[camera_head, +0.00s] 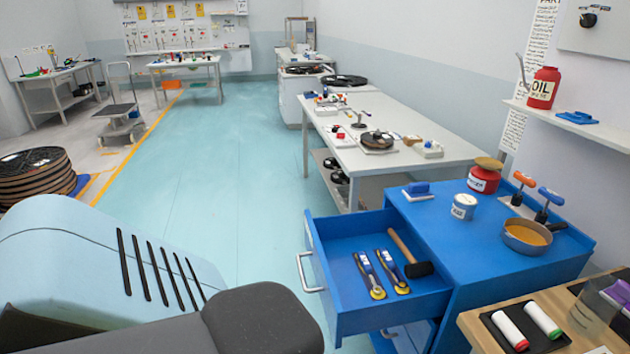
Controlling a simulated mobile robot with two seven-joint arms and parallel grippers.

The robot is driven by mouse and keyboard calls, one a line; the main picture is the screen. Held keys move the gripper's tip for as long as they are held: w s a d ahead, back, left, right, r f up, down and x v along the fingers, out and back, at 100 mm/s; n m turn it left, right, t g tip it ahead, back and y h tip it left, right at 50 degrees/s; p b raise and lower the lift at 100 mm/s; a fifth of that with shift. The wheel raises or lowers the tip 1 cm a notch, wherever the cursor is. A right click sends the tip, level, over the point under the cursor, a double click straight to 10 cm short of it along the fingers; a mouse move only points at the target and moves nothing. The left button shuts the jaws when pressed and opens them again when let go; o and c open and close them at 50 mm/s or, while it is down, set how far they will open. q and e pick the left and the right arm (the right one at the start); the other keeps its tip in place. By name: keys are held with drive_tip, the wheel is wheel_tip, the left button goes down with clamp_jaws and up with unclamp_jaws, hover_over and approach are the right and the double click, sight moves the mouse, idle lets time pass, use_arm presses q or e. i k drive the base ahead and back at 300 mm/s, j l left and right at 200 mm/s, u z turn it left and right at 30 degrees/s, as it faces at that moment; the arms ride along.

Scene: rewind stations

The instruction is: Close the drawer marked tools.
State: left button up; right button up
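A blue drawer (345,312) stands pulled out from the left side of a blue cabinet (480,255). Its metal handle (307,272) is on the outer front, facing left. Inside lie a hammer (409,254) with a wooden handle and dark head, and two blue-handled tools (369,274) with yellowish round ends. No tools marking can be read on the drawer from here. Below it, part of another handle and blue front shows, mostly hidden. Neither of my grippers is in view; pale and dark parts of my own body fill the lower left.
On the cabinet top are a red can (483,180), a grey tin (464,207), a pan (527,236) and clamp-like tools. A wooden table (478,325) stands close at lower right. A white workbench (385,155) is behind. The floor (230,190) left of the drawer is clear.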

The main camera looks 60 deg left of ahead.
sight(333, 243)
drive_tip(key=j+u, duration=0.1)
drive_tip(key=u, duration=0.35)
drive_tip(key=i+u, duration=0.15)
drive_tip(key=u, duration=0.25)
drive_tip(key=i+j+u, duration=0.1)
drive_tip(key=u, duration=0.8)
drive_tip(key=i, duration=0.05)
